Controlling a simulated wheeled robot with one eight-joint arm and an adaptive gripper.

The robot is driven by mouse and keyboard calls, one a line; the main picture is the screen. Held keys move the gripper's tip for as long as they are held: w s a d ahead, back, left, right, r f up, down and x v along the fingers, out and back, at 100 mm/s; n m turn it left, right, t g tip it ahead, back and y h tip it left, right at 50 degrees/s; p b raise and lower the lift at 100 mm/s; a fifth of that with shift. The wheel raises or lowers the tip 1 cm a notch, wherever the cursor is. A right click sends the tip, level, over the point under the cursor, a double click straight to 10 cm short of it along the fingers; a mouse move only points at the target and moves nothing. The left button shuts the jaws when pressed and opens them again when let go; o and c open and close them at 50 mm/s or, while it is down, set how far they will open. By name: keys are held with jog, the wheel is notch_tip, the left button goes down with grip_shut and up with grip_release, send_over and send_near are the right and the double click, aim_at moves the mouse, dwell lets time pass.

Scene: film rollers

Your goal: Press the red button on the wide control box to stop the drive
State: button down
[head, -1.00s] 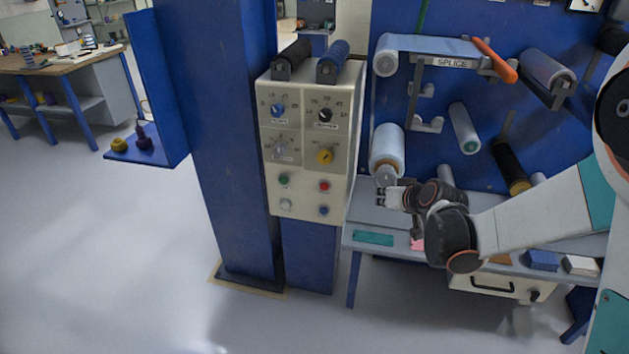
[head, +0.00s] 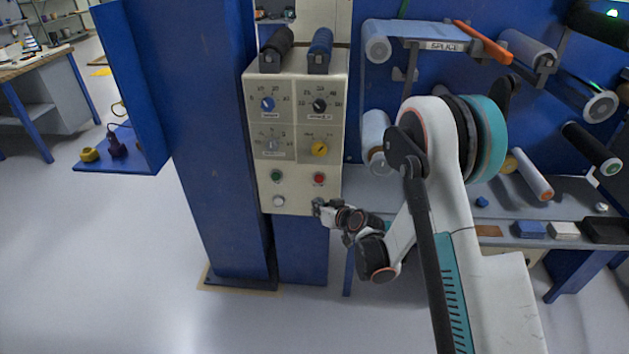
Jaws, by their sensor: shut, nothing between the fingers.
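The wide control box (head: 262,190) is a cream panel mounted on the blue column in the head view. The red button (head: 319,179) sits on its lower right, beside a green button (head: 276,176) and above the box's bottom edge. A white button (head: 278,201) is at lower left. My gripper (head: 318,207) is shut and empty, just below the red button at the box's lower right corner. It covers the spot where a blue button showed earlier. I cannot tell whether it touches the panel.
The blue column (head: 212,150) stands left. A grey bench (head: 520,212) with film rollers above is on the right. The floor at lower left is clear.

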jog(key=w, duration=0.8)
jog(key=shift+w+d, duration=0.2)
jog(key=shift+w, duration=0.2)
dwell(1.5)
jog(key=shift+w, duration=0.4)
jog(key=shift+w+r, duration=0.1)
jog(key=shift+w, duration=0.35)
dwell(0.6)
jog(key=shift+s, duration=0.9)
jog(key=shift+s+a, duration=0.1)
jog(key=shift+s, duration=2.4)
